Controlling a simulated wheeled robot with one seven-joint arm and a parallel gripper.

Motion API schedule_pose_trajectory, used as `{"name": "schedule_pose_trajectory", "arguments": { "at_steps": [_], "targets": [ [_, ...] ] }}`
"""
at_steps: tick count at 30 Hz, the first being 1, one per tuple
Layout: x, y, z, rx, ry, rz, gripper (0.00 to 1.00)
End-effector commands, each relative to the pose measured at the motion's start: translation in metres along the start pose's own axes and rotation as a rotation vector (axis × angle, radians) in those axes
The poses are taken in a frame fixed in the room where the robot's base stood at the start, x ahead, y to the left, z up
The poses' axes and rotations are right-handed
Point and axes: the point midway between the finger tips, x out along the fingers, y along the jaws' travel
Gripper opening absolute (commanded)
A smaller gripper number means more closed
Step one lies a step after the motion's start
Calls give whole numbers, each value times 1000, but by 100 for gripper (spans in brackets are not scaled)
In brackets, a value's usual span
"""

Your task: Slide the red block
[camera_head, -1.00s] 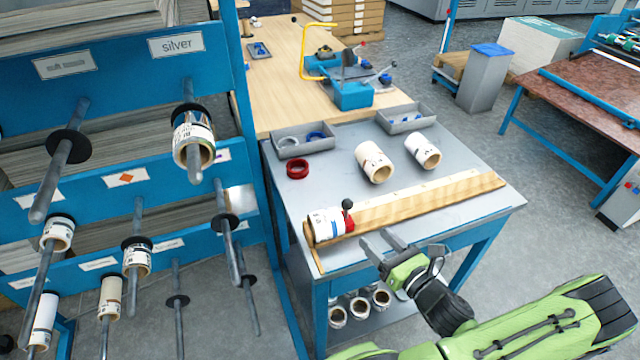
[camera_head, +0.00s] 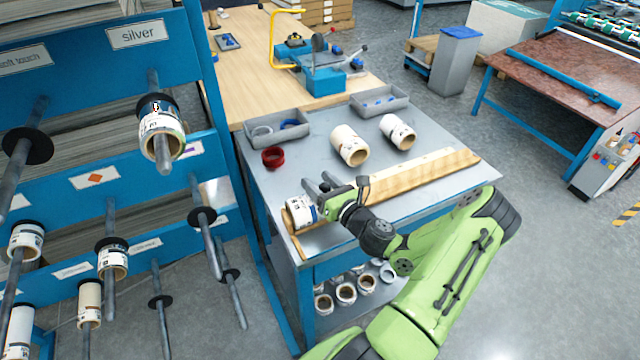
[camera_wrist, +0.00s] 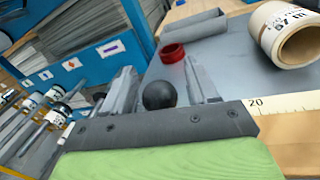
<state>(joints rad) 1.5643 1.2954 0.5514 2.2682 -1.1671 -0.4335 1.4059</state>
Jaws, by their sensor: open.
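The red block is hidden behind my gripper (camera_head: 317,184) in the head view. Its black ball knob (camera_wrist: 160,95) shows in the wrist view between my two fingers, with a gap visible on each side. My gripper is open, low over the left end of the wooden measuring board (camera_head: 425,172). A white roll (camera_head: 299,212) lies at that left end, just left of my gripper. The board's scale (camera_wrist: 285,104) shows at the right of the wrist view.
A red ring (camera_head: 273,157) lies on the grey table (camera_head: 310,165) behind my gripper. Grey trays (camera_head: 280,133) (camera_head: 378,104) sit at the back. A blue rack (camera_head: 150,190) with rods is at left.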

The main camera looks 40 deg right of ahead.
Motion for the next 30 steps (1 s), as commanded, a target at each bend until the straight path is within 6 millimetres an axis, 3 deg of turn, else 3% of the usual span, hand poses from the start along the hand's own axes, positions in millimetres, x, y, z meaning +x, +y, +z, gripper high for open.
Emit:
{"name": "schedule_pose_trajectory", "arguments": {
  "at_steps": [4, 15, 25, 30],
  "targets": [
    [0, 0, 0, 0, 0, 0, 58],
    [-1, 0, 0, -1, 1, 0, 2],
    [-1, -3, 1, -1, 2, -1, 0],
    [-1, -19, 6, -5, 1, -4, 0]
  ]
}}
